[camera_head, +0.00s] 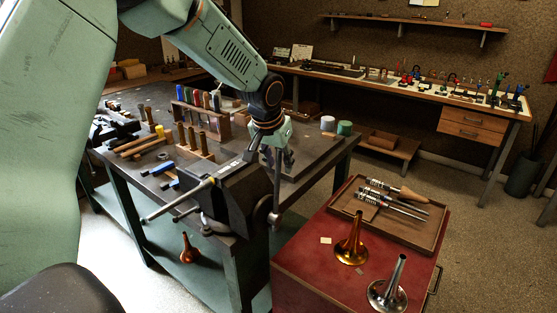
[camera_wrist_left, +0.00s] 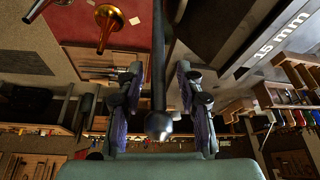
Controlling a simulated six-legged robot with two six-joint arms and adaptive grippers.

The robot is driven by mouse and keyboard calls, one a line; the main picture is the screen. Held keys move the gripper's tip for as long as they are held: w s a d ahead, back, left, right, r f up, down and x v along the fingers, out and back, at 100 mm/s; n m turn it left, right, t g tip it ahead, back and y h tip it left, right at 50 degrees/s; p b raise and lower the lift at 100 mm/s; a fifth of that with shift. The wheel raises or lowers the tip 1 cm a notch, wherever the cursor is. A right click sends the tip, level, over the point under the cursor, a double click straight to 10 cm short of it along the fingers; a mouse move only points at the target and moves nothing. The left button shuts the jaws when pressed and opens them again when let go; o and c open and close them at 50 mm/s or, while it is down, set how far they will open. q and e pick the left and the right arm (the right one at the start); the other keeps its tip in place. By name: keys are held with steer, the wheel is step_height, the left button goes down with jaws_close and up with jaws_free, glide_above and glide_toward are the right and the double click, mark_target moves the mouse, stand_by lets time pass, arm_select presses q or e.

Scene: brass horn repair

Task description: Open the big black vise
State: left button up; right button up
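The big black vise (camera_head: 235,198) sits on the near right corner of the dark workbench. A long grey rod (camera_head: 178,201) runs across its top. Its handle bar (camera_head: 276,187) stands roughly upright at the vise's right end. My left gripper (camera_head: 279,158) is over the bar's upper end. In the left wrist view, the dark handle bar (camera_wrist_left: 158,85) with its rounded end lies between the fingers of my left gripper (camera_wrist_left: 160,110). The fingers are apart, with a visible gap on both sides of the bar. How far the jaws are apart is hidden. My right gripper is not in view.
A red cabinet (camera_head: 290,254) stands close right of the vise, bearing a brass bell (camera_head: 351,240), a silver bell (camera_head: 388,291) and a wooden tray (camera_head: 428,238) of tools. Tool racks (camera_head: 193,142) and hammers (camera_head: 136,146) occupy the bench behind.

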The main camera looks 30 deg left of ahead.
arm_select(q)
steer(key=shift+s+d+r, duration=0.2)
steer(key=shift+w+a+f, duration=0.15)
steer(key=shift+a+f, duration=0.05)
steer(key=c, duration=0.5)
jaws_close()
steer(key=shift+w, duration=0.1)
